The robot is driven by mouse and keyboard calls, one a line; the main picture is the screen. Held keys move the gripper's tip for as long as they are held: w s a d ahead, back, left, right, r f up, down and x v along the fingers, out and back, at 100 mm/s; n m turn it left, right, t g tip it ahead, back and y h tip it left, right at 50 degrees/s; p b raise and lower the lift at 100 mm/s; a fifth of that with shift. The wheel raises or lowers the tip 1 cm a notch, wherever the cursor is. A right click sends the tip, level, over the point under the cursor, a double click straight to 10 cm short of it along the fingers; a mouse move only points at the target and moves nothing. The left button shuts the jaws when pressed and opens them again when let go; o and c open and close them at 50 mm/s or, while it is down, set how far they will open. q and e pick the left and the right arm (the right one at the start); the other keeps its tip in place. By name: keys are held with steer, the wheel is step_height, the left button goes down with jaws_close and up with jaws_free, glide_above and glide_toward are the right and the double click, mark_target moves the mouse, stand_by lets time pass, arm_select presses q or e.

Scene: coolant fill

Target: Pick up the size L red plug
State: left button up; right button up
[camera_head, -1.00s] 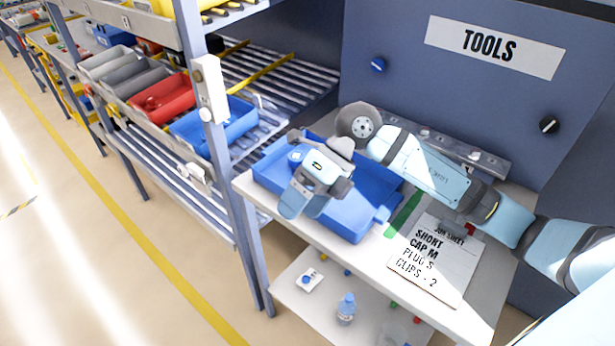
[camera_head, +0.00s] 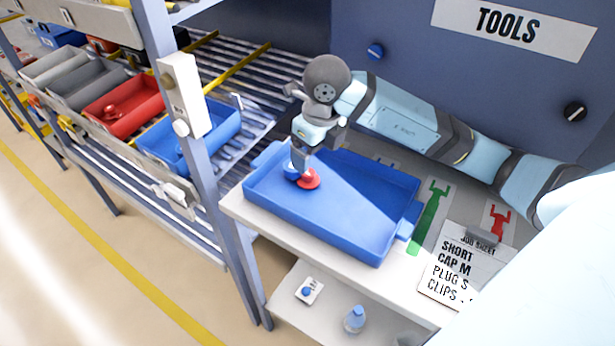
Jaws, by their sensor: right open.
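A round red piece (camera_head: 309,180), which looks like the red plug, lies in the blue tray (camera_head: 345,240) on the bench, near its back left part. I cannot read its size. A blue round piece (camera_head: 291,170) is right beside it, partly hidden by the gripper. My right gripper (camera_head: 301,165) points down over the tray, close above the red and blue pieces. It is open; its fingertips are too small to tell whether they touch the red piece. Another red piece (camera_head: 111,112) sits in the red bin (camera_head: 135,115) on the rack. My left gripper is not in view.
The rack post (camera_head: 205,190) stands just left of the tray. A job sheet (camera_head: 457,273) and green and red tool outlines lie to its right. A blue bin (camera_head: 170,150) is on the rack. A blue-capped bottle (camera_head: 354,319) stands on the lower shelf.

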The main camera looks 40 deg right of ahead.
mark_target(308, 178)
steer(key=f, duration=0.2)
steer(key=w+f, duration=0.1)
steer(key=f, duration=0.4)
steer(key=shift+w+a+f, duration=0.2)
steer(key=shift+w+f, duration=0.15)
steer(key=shift+w, duration=0.05)
steer(key=c, duration=1)
